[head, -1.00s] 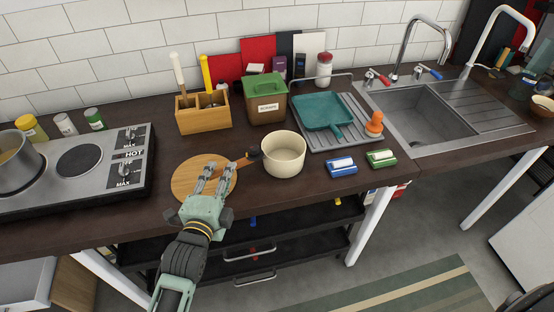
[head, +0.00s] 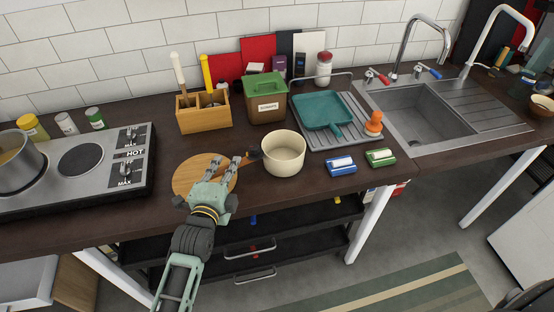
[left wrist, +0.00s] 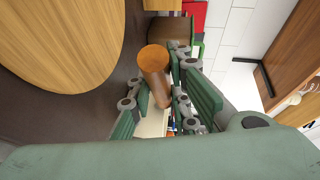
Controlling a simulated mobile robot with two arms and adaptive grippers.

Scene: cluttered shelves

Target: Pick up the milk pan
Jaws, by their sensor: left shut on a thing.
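The milk pan is a cream pot (head: 284,153) with a brown wooden handle (head: 250,157) pointing left. It stands upright on the dark counter, right of the round wooden board. My left gripper (head: 230,163) is over the board, at the handle. In the left wrist view, the brown handle (left wrist: 154,68) lies between the green fingers of the left gripper (left wrist: 158,88), which is shut on it. Part of the cream pan body (left wrist: 152,124) shows behind the fingers. My right gripper is not in view.
The round wooden board (head: 186,183) lies under the gripper. A stove with a pot (head: 18,165) is at the left. A compost bin (head: 266,100) stands behind the pan. A drying tray (head: 350,138) and blue and green sponges (head: 341,166) are to its right.

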